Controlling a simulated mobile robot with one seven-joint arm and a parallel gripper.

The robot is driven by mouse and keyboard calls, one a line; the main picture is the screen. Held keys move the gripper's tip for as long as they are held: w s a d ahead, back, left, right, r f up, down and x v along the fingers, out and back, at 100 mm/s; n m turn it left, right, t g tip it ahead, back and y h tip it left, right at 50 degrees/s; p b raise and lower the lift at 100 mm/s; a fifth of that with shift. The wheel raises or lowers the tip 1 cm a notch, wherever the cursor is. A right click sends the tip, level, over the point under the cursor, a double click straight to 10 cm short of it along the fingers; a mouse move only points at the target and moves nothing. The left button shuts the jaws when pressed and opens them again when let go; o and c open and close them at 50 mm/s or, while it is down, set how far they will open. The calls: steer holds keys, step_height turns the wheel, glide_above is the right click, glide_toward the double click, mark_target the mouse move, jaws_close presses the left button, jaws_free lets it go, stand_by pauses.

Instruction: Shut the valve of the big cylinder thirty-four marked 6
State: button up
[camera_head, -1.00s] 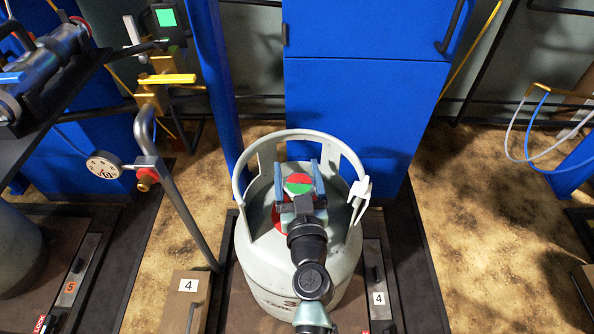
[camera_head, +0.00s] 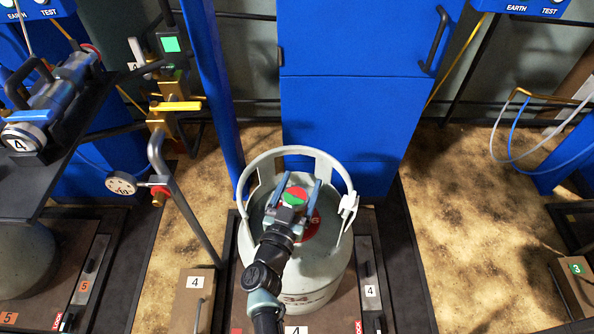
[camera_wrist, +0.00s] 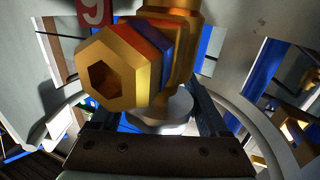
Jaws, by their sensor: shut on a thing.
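The big pale grey cylinder (camera_head: 312,283) stands upright on a scale, with "34" on its front and a raised collar around its top. Its valve handwheel (camera_head: 294,196), red and green on top, sits inside the collar. My gripper (camera_head: 298,187) is shut on the handwheel, one blue finger on each side. In the wrist view the brass valve body with its hexagonal outlet (camera_wrist: 112,72) is close, between the fingers (camera_wrist: 140,118). A red tag (camera_wrist: 92,12) there reads like a 9, or an upside-down 6. The wheel is largely hidden there.
The collar (camera_head: 247,180) rings my gripper closely, with a white clip (camera_head: 348,207) on its right. A blue cabinet (camera_head: 345,115) stands behind. Bare floor lies right.

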steer(key=shift+s+d+m+g+h+p, duration=0.15)
steer(key=shift+m+g+h, duration=0.1)
steer(key=shift+m+h, duration=0.25)
steer(key=shift+w+d+m+g+h+p, duration=0.1)
steer(key=shift+m+g+h, duration=0.15)
steer(key=shift+h, duration=0.3)
steer(key=shift+s+d+m+g+h+p, duration=0.1)
steer(key=shift+m+g+h+p, duration=0.1)
steer(key=shift+m+h, duration=0.3)
steer(key=shift+h, duration=0.35)
steer(key=o, duration=1.2)
steer(key=shift+o, duration=0.2)
step_height(320, 180, up, 10)
steer(key=p, duration=0.7)
